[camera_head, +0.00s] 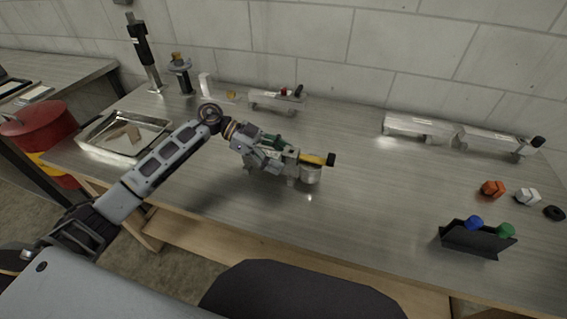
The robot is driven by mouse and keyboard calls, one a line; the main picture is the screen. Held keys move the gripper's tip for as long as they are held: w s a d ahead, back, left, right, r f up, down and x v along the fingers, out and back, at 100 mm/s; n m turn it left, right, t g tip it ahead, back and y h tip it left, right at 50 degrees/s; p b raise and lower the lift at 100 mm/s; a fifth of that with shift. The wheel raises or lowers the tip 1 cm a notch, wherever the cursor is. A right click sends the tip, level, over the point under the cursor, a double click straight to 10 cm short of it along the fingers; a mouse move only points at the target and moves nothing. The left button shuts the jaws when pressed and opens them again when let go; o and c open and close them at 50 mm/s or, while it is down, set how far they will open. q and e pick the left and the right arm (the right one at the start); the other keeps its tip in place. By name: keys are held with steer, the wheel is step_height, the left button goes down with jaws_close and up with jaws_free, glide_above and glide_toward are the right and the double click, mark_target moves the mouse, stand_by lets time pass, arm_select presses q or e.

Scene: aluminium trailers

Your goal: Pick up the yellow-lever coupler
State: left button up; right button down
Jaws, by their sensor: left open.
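The yellow-lever coupler (311,174) is on the metal-topped bench near its front middle. It shows a silver body, a yellow lever (313,159) and a black knob at the right end. My left arm comes in from the left. My left gripper (287,161) is open at the coupler's left part and hides some of it. I cannot tell whether the fingers touch it or stand around it. My right gripper is not in view.
A metal tray (88,139) stands at the bench's left. A red-knobbed coupler (270,103) is behind; silver trailer parts (420,126) stand at back right. Orange (493,188) and white (527,196) pieces and a black holder (478,241) sit at right. The centre-right bench is clear.

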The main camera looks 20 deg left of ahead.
arm_select(q)
steer(key=shift+d, duration=0.1)
stand_by(0.4)
jaws_close()
